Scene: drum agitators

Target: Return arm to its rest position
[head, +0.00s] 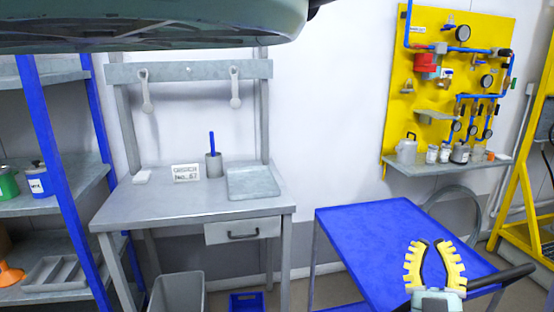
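My gripper (434,268) shows at the lower right of the head view, with its yellow, toothed fingers pointing up. The fingers are spread with a gap between them, and I see nothing held in it. It appears in front of the blue cart top (370,235); I cannot tell its height above it. The rest of my arm is mostly out of view.
A grey workbench (150,205) with a sign (186,173), a cup (213,166) and a tray (253,182) stands left of the cart. A grey bin (178,292) sits below. Shelving (75,200) is far left; a yellow gauge panel (425,100) is at the right.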

